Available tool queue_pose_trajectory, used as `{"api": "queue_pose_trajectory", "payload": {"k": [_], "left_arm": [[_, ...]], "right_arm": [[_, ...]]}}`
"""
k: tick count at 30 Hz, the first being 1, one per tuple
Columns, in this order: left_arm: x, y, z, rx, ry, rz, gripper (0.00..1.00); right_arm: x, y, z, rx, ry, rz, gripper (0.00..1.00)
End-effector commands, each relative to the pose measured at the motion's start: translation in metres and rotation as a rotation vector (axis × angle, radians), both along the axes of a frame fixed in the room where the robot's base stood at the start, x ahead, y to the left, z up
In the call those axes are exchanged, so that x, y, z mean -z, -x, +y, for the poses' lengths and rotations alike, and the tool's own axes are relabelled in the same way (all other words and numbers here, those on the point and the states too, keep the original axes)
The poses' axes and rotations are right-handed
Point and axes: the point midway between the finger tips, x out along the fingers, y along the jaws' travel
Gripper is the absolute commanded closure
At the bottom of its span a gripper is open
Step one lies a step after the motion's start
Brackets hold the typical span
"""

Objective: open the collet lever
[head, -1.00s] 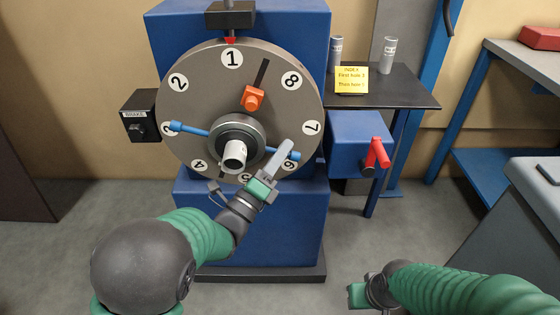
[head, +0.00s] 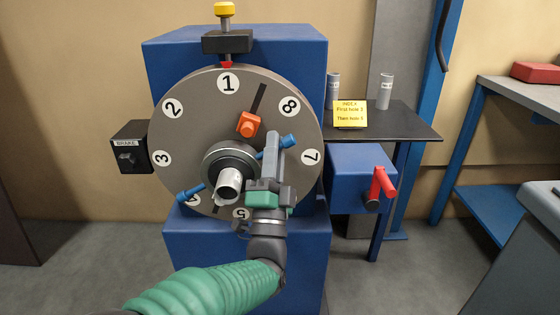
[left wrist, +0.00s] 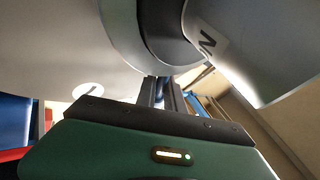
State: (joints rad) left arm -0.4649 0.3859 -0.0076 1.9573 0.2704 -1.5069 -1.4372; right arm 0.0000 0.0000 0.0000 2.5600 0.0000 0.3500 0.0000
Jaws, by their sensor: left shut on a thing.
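The collet lever (head: 188,194) is a bar with blue ends across the dark hub (head: 213,160) of a grey numbered disc (head: 185,135). Its lower left end lies near number 4 and its right end points up and right. My left gripper (head: 272,146) is shut on the right end, in front of the disc's right half. Its fingers hide part of that end. In the left wrist view, the gripper's green body (left wrist: 160,155) fills the bottom, and its fingers run up beside a grey cylinder (left wrist: 225,55). The grip itself is unclear there. My right gripper is out of view.
An orange block (head: 248,124) sits on the disc above the hub. A brake box (head: 130,147) is at the left. A red crank handle (head: 384,183) is at the right, below a black shelf (head: 412,125) with two grey cylinders and a yellow note (head: 350,113).

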Motion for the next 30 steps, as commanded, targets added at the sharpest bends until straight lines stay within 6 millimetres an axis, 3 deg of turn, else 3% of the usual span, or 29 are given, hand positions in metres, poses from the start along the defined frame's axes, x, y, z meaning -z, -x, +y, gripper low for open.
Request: {"api": "queue_pose_trajectory", "payload": {"k": [9,24,25,30], "left_arm": [[-0.0071,-0.001,0.0078,-0.002,0.115,0.006,1.0],[-0.0082,-0.0012,0.0096,-0.003,0.135,0.007,1.0],[-0.0081,-0.0011,0.0096,-0.003,0.135,0.007,0.86],[-0.0092,-0.0007,0.0091,-0.003,0.133,0.005,0.66]], "right_arm": [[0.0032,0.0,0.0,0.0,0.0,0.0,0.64],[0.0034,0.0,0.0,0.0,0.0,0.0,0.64],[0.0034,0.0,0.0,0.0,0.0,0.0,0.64],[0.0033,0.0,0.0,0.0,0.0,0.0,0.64]]}}
